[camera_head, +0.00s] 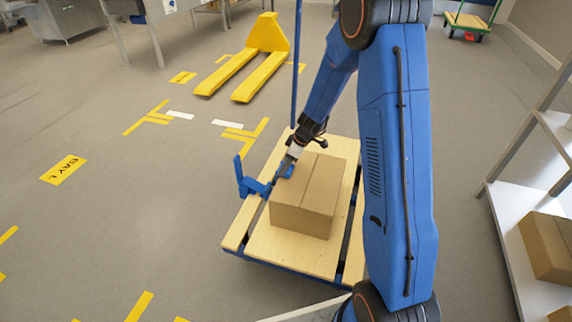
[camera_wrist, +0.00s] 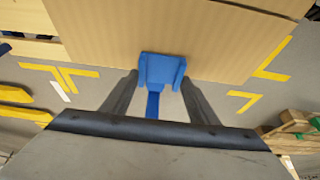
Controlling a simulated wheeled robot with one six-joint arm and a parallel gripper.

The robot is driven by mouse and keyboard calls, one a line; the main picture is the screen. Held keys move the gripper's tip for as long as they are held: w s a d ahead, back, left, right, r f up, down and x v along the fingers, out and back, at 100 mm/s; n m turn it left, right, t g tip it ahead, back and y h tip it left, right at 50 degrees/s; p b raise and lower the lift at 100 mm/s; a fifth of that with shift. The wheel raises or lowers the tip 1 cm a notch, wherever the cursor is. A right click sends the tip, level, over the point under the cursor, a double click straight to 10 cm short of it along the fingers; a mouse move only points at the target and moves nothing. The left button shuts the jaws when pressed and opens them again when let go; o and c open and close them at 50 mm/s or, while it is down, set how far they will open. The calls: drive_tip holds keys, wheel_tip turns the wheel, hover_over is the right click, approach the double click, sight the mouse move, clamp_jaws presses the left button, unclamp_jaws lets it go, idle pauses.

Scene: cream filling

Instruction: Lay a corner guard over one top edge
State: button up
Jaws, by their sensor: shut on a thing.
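A cardboard box (camera_head: 308,196) stands on the wooden deck of a cart (camera_head: 262,240). My gripper (camera_head: 284,170) is at the box's upper left side, low beside its top edge. In the wrist view my gripper (camera_wrist: 160,82) is shut on a small blue corner guard (camera_wrist: 162,68) held between its fingertips. The guard lies in front of the box's cardboard face (camera_wrist: 200,30); I cannot tell whether it touches. Part of the guard is hidden by the gripper in the head view.
A blue upright pole (camera_head: 297,60) rises behind the cart. A yellow pallet truck (camera_head: 262,60) stands further back. A white shelf (camera_head: 515,225) with another box (camera_head: 548,245) is at the right.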

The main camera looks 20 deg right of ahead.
drive_tip(key=shift+s+d+f, duration=0.15)
drive_tip(key=shift+d, duration=0.05)
idle(0.3)
drive_tip(key=o, duration=1.1)
drive_tip(key=v, duration=1.6)
drive_tip(key=s+r+m, duration=0.2)
drive_tip(key=s+r, duration=0.7)
drive_tip(key=s+r+m+h, duration=0.1)
drive_tip(key=s+r+m, duration=0.1)
drive_tip(key=s, duration=0.7)
drive_tip(key=s+r+m+t+h, duration=0.1)
drive_tip(key=s+m, duration=0.3)
drive_tip(key=s, duration=0.6)
drive_tip(key=s+r+m+t+h, duration=0.1)
drive_tip(key=s+r+m, duration=0.2)
drive_tip(key=s, duration=0.6)
drive_tip(key=shift+s+d+r+h, duration=0.3)
drive_tip(key=shift+s+d+r, duration=0.1)
